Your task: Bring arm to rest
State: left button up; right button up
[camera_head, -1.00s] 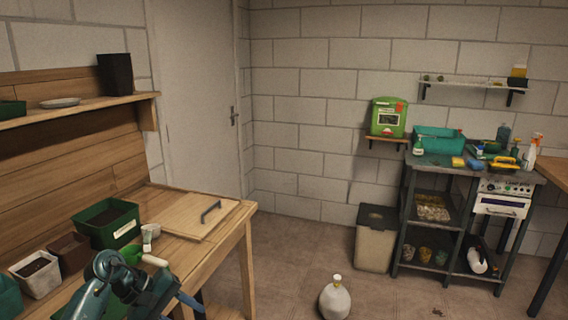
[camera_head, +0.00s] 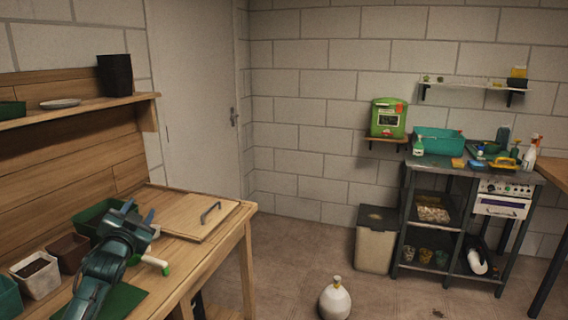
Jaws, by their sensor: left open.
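My left arm comes in from the lower left over the wooden potting bench (camera_head: 190,268). My left gripper (camera_head: 139,209) is open, with its two fingers apart and pointing up and away. I see nothing between the fingers. The gripper is in front of the dark green planter box (camera_head: 90,214) and hides much of it. A small tool with a pale handle and a green end (camera_head: 152,263) shows just right of the wrist on the bench. My right gripper is out of view.
A white pot (camera_head: 36,274) and a brown pot (camera_head: 69,252) stand left of my arm. A green mat (camera_head: 122,300) lies under it. A shelf (camera_head: 80,108) hangs above.

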pick_arm(q)
jog(key=s+d+f+n+g+h, duration=0.1)
jog(key=s+d+f+g, duration=0.1)
jog(key=s+d+f, duration=0.35)
jog(key=s+d+f+g+h, duration=0.1)
jog(key=s+d+f, duration=0.1)
jog(key=s+f, duration=0.6)
jog(key=s+d+f+n+g+h, duration=0.1)
jog(key=s+d+f+g, duration=0.2)
jog(key=f, duration=0.6)
jog(key=s+d+f, duration=0.2)
jog(key=s+d, duration=0.1)
jog(key=s, duration=0.4)
jog(key=s+d+f+g+h, duration=0.1)
jog(key=s+d, duration=0.3)
jog(key=s, duration=0.4)
jog(key=s+d+f+g+h, duration=0.1)
jog(key=s+d+f, duration=0.2)
jog(key=s, duration=0.5)
jog(key=shift+d+f+n, duration=0.25)
jog(key=shift+d+n, duration=0.1)
jog(key=shift+n, duration=0.05)
jog(key=shift+s, duration=0.1)
